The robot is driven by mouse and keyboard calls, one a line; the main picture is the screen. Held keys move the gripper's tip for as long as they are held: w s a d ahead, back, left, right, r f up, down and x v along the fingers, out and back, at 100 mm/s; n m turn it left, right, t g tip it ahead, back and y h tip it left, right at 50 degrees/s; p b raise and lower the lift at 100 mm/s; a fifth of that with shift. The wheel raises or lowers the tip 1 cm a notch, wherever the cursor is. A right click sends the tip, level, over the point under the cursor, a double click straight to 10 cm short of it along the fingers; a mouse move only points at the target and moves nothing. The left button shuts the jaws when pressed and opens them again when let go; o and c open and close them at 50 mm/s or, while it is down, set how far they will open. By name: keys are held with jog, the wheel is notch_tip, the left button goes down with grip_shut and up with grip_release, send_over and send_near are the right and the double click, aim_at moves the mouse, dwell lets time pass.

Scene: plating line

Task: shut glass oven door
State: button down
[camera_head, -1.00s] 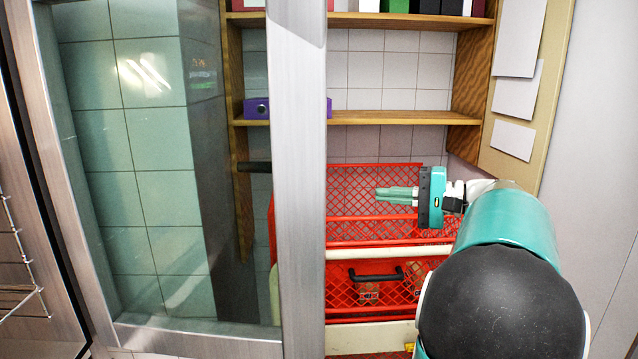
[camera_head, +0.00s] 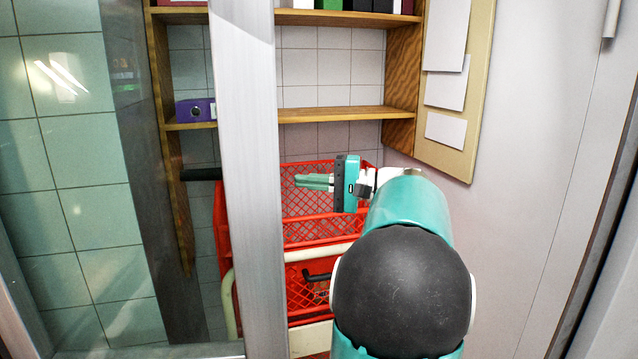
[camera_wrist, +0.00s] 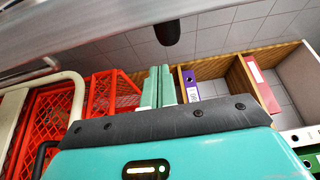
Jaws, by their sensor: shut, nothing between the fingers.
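A dark handle (camera_head: 201,174) sticks out to the left behind that frame. In the wrist view a metal bar (camera_wrist: 110,35) crosses the top, with a dark rounded handle end (camera_wrist: 167,33) beneath it. My gripper (camera_head: 316,182) is shut and empty, its teal fingers pointing left, to the right of the door's frame and apart from it. Its fingertips (camera_wrist: 158,85) show in the wrist view.
Red crates (camera_head: 312,230) on a pale-framed cart stand behind my gripper. A wooden shelf (camera_head: 330,114) with binders, including a purple one (camera_head: 196,110), is on the back wall. A board with white papers (camera_head: 455,140) hangs at the right. The pale wall at right is bare.

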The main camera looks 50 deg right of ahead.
jog(key=shift+w+a, duration=0.25)
jog(key=shift+a, duration=0.55)
jog(key=shift+w+a, duration=0.2)
jog(key=shift+a, duration=0.6)
jog(key=shift+w+a, duration=0.25)
jog(key=shift+a, duration=0.55)
jog(key=shift+a, duration=0.1)
